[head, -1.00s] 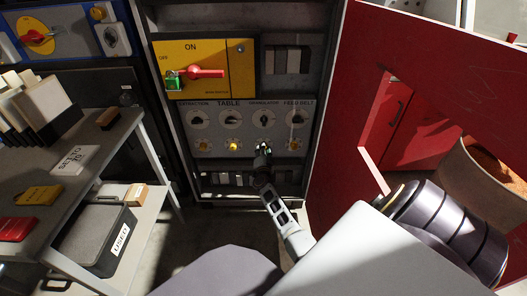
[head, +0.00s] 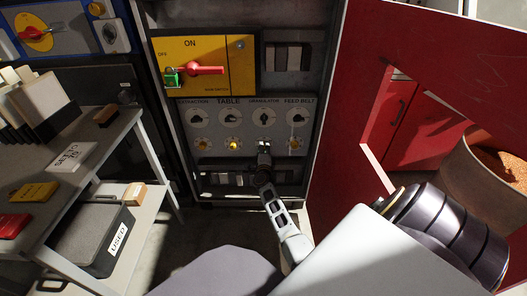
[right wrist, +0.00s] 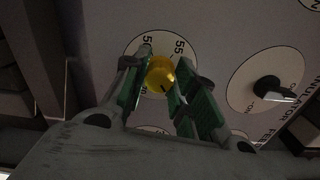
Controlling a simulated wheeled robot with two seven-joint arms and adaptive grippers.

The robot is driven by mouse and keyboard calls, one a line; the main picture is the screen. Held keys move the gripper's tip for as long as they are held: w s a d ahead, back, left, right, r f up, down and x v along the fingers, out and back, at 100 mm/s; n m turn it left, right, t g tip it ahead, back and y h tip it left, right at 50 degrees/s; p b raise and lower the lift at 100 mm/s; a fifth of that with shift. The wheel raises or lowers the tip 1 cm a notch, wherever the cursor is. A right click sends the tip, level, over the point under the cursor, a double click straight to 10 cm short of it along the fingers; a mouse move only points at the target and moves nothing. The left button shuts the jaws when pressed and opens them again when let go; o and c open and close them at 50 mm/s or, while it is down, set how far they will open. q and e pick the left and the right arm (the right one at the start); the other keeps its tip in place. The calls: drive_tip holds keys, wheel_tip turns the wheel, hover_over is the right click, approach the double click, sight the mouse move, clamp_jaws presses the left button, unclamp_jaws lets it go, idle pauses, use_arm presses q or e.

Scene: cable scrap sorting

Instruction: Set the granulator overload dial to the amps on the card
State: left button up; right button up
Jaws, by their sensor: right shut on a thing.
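The granulator overload dial is a yellow knob (right wrist: 160,76) on a round white scale with printed numbers, "55" readable at its upper right. My right gripper (right wrist: 163,66) has its green-padded fingers shut on both sides of this knob. In the head view the right gripper (head: 264,147) covers the knob, in the column under the granulator label (head: 264,100). A dark mark shows on the knob's lower face; its exact setting is unclear. The white card (head: 72,157) with "SET" lettering lies on the grey side table; its number is too small to read surely. My left gripper is out of view.
Other yellow dials (head: 234,143) sit in the same row, with black selector knobs (head: 231,117) above. A yellow main switch (head: 205,68) with a red handle and green lock is higher up. The red cabinet side (head: 340,130) stands close on the right.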

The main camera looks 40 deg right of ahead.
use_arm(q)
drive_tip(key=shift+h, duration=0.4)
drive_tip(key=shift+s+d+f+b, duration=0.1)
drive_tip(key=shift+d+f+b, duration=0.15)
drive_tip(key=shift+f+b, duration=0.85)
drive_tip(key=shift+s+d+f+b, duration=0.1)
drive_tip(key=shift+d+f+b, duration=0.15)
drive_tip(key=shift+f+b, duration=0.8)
use_arm(e)
drive_tip(key=shift+s+m, duration=0.1)
drive_tip(key=shift+m, duration=5)
drive_tip(key=o, duration=0.9)
drive_tip(key=shift+o, duration=0.6)
drive_tip(key=shift+r, duration=0.1)
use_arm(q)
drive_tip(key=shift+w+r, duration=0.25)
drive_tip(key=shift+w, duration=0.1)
